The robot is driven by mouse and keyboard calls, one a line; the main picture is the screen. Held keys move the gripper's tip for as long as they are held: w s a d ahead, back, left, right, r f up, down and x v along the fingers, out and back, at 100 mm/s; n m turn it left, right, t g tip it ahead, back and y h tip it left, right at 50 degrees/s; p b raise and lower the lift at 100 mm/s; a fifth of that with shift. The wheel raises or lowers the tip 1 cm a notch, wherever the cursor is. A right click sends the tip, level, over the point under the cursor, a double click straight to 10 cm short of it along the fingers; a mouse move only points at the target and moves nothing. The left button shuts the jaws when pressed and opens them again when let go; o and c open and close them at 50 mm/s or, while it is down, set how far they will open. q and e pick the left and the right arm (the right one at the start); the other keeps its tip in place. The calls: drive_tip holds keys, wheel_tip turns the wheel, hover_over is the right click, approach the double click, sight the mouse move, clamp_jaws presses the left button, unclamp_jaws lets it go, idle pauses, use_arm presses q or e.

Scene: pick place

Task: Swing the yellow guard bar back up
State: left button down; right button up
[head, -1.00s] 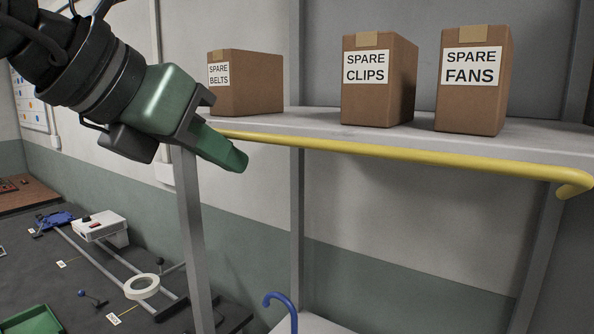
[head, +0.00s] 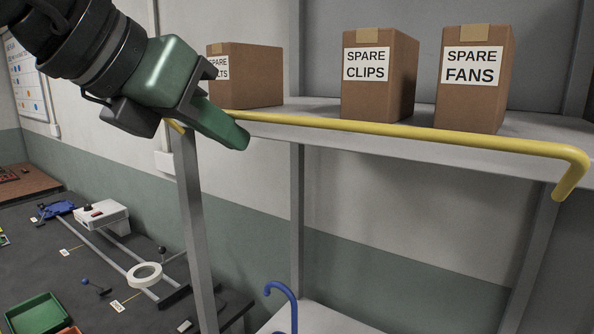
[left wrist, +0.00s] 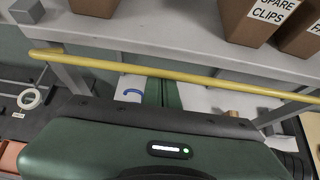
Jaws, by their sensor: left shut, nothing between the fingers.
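The yellow guard bar (head: 400,130) runs along the front edge of the grey shelf (head: 340,143), at about the height of the shelf top. Its right end bends downward past the shelf edge. My left gripper (head: 238,138) is shut and empty at the bar's left part and hides some of it. In the left wrist view the bar (left wrist: 190,77) crosses just at the tips of my green fingers (left wrist: 162,92). I cannot tell for certain whether they touch it. My right gripper is in neither view.
Cartons marked spare belts (head: 245,78), spare clips (head: 385,90) and spare fans (head: 480,95) stand on the shelf behind the bar. Grey posts (head: 190,220) hold the shelf. A blue hook (head: 285,290) rises below. A dark bench (head: 60,270) with fixtures lies at lower left.

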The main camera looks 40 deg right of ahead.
use_arm(q)
drive_tip(key=shift+d+r+p, duration=0.25)
drive_tip(key=shift+r+p, duration=0.25)
drive_tip(key=shift+r, duration=0.4)
drive_tip(key=shift+w+r, duration=0.1)
drive_tip(key=shift+r, duration=0.05)
drive_tip(key=shift+w+d+r+p, duration=0.15)
drive_tip(key=shift+d+r+p, duration=0.45)
drive_tip(key=shift+p, duration=0.25)
drive_tip(key=shift+a, duration=0.2)
